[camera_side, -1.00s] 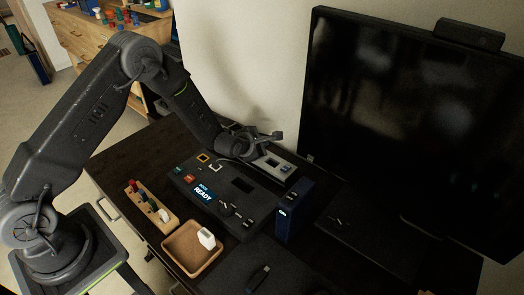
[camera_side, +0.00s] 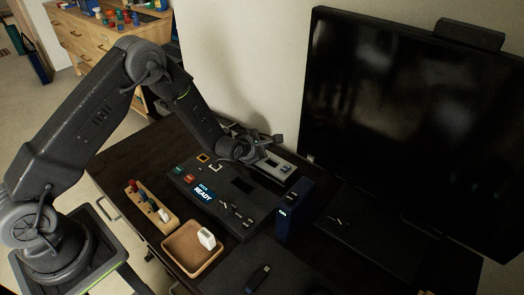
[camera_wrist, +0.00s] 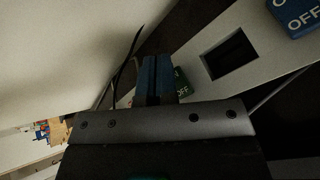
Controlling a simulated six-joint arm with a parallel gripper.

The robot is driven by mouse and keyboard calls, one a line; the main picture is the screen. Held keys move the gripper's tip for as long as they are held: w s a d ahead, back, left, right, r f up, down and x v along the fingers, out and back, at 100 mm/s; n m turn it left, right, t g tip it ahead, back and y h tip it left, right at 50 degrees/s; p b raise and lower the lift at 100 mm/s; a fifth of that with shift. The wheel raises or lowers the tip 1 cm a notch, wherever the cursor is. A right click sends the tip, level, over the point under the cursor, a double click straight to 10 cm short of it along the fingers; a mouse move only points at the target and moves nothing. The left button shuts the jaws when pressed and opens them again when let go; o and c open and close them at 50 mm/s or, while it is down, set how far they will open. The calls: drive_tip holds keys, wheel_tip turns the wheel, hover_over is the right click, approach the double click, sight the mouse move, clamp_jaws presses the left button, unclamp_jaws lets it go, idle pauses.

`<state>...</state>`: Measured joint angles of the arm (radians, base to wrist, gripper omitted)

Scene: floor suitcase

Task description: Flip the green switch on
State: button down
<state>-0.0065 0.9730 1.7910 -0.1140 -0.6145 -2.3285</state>
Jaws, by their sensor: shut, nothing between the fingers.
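The green switch (camera_wrist: 182,84) shows in the wrist view, partly hidden behind my fingers; the word OFF is readable on it. It sits at the lower left end of a pale switch panel (camera_wrist: 208,45). My gripper (camera_wrist: 157,68) is shut and empty, its fingers overlapping the left side of the green switch in the picture. I cannot tell if they touch it. In the side view my gripper (camera_side: 248,152) is low over the far left end of the panel (camera_side: 272,162) and hides the green switch.
A blue switch (camera_wrist: 300,14) marked OFF and a dark square opening (camera_wrist: 228,54) are on the same panel. A black console with a READY screen (camera_side: 203,193), a dark blue box (camera_side: 293,212) and a wooden tray (camera_side: 180,262) stand nearer. A monitor (camera_side: 400,120) rises at right.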

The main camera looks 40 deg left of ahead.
drive_tip(key=shift+f, duration=0.15)
idle(0.5)
drive_tip(key=shift+s+r, duration=0.1)
drive_tip(key=shift+r, duration=0.7)
drive_tip(key=shift+s+r, duration=0.25)
drive_tip(key=shift+r, duration=1)
drive_tip(key=shift+s+r, duration=0.25)
drive_tip(key=shift+r, duration=0.95)
drive_tip(key=shift+r, duration=0.1)
